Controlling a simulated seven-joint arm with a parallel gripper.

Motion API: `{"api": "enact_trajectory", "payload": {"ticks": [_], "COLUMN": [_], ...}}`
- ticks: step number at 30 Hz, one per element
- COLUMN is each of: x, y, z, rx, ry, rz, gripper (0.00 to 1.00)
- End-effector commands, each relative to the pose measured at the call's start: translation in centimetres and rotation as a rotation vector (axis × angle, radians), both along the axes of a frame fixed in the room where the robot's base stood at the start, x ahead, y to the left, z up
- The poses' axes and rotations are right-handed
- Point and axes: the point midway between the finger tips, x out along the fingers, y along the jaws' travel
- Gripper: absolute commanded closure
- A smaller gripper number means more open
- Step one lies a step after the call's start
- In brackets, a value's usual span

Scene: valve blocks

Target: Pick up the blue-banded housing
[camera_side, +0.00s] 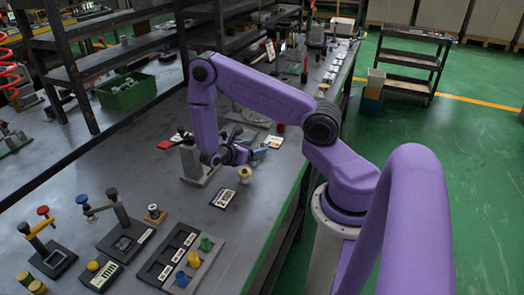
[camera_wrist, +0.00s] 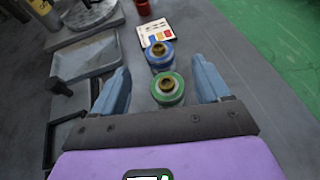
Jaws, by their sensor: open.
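The blue-banded housing (camera_wrist: 159,54) shows in the wrist view as a round part with a brass centre and a blue ring. It stands just beyond the green-banded housing (camera_wrist: 168,88), a similar part with a green ring. My gripper (camera_wrist: 160,66) is open, its two blue-grey fingers apart on either side of this pair in the picture. No contact shows, and the height gap cannot be told. In the side view my gripper (camera_side: 238,155) is low over the bench, and its arm partly hides the parts there.
A card with coloured patches (camera_wrist: 156,33) lies behind the blue-banded housing. A grey tray (camera_wrist: 84,68) lies to the left. In the side view, a board with coloured knobs (camera_side: 222,249) and clamp stands (camera_side: 122,236) occupy the near bench. The bench edge is to the right.

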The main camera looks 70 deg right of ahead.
Motion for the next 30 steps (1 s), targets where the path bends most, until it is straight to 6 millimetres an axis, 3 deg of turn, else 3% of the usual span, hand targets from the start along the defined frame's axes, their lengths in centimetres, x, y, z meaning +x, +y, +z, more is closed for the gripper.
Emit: {"api": "enact_trajectory", "payload": {"ticks": [5, 15, 24, 25, 30], "x": [-0.2, -0.9, -1.0, -1.0, -1.0], "y": [-0.9, -4.7, -5.1, -5.1, -5.1], "z": [-0.4, -2.2, -2.3, -2.3, -2.3], "rx": [0.000, 0.000, 0.001, 0.001, 0.001], "ry": [0.000, 0.001, -0.001, -0.001, 0.000], "rz": [-0.001, -0.002, 0.001, 0.001, 0.000], "gripper": [0.24, 0.24, 0.24, 0.28, 0.83]}}
